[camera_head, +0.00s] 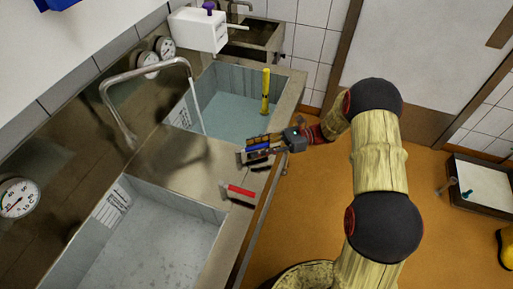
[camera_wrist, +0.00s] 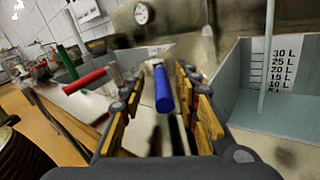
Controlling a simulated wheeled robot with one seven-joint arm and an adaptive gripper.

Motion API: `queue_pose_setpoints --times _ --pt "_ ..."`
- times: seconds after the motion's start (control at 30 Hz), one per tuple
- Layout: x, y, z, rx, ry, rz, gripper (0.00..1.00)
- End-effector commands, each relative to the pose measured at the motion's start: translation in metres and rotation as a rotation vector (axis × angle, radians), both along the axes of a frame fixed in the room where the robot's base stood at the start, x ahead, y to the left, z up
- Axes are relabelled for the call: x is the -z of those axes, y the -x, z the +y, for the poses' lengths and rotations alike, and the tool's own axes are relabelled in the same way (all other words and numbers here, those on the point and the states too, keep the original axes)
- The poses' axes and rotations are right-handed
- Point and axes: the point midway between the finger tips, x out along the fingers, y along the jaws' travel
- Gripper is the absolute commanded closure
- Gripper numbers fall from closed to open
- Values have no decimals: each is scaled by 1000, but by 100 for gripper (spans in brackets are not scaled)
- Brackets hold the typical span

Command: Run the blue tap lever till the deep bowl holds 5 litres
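The blue tap lever (camera_head: 258,147) sits on the steel ledge between two basins. My gripper (camera_head: 256,151) reaches over it from the right. In the wrist view the blue lever (camera_wrist: 163,90) stands between the two open fingers (camera_wrist: 163,105), with a gap on each side. The tap spout (camera_head: 150,67) is turned over the upper basin (camera_head: 290,90), and a thin stream (camera_head: 199,110) falls into it. In the wrist view the stream (camera_wrist: 268,50) falls in front of a litre scale (camera_wrist: 282,70); its lowest marks are near the water and hard to read.
A red lever (camera_head: 238,190) lies on the ledge below the blue one. The lower basin (camera_head: 165,240) is to the lower left. A yellow tool (camera_head: 265,90) stands in the upper basin. A white box (camera_head: 198,28) and wall gauges (camera_head: 17,197) are behind.

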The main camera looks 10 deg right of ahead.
Motion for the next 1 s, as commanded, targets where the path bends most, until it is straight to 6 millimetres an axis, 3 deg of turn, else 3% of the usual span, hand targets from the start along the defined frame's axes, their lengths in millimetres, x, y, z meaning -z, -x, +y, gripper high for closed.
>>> queue_pose_setpoints --times 0.17,0.6,0.8,1.0 --pt "0 -3 -17 2 0 -2 68" --pt "1 -16 -99 3 1 0 68" --pt "1 -18 -116 1 1 0 68" --pt "1 -19 -118 1 1 0 68"
